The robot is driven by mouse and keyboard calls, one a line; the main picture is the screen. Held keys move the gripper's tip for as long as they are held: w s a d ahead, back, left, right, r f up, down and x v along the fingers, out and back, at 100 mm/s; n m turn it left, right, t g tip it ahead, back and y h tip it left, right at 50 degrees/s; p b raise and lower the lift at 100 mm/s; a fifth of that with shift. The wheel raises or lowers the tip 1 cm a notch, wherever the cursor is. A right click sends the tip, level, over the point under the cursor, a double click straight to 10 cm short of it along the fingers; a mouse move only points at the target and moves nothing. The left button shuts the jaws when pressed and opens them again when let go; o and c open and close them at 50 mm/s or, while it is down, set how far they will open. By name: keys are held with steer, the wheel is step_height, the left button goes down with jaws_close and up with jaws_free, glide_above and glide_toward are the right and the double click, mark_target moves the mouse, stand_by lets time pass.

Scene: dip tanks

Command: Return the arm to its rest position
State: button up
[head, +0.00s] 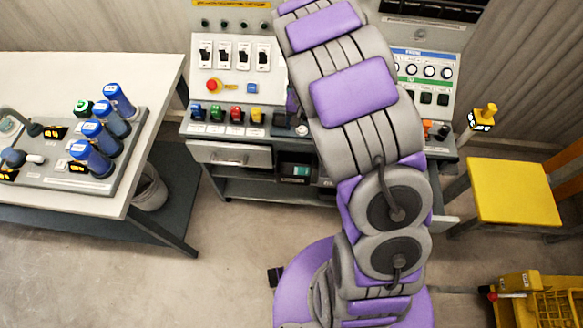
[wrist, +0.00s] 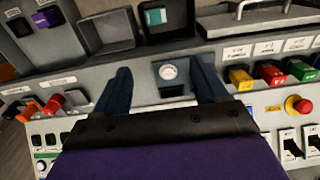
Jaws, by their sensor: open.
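My gripper (wrist: 163,72) shows in the wrist view with its two dark fingers spread apart and nothing held between them. The fingers point at the control console (wrist: 235,55). A round white knob (wrist: 169,72) on the console shows between the fingertips; I cannot tell how far off it is. In the head view my purple and grey arm stretches up across the middle of the console (head: 228,155). The arm hides part of the console, and I cannot make out the fingers there.
The console carries colored levers (head: 236,115), white switches (head: 234,54) and a red button (head: 212,85). A table (head: 120,70) with blue cylinders (head: 104,137) stands left. A yellow stool (head: 513,192) and yellow cart (head: 520,290) stand right. The floor (head: 220,255) left of my base is mostly clear.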

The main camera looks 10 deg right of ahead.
steer(key=s+d+r+n, duration=0.1)
steer(key=s+d+r, duration=0.1)
steer(key=s+r, duration=1.2)
steer(key=s+a+r+n+g, duration=0.1)
steer(key=s+r, duration=0.1)
steer(key=s, duration=0.8)
steer(key=s+a+r+n, duration=0.1)
steer(key=s+r, duration=0.2)
steer(key=s, duration=0.7)
steer(key=shift+s+n+g, duration=0.15)
steer(key=shift+n+g, duration=0.15)
steer(key=shift+g, duration=0.1)
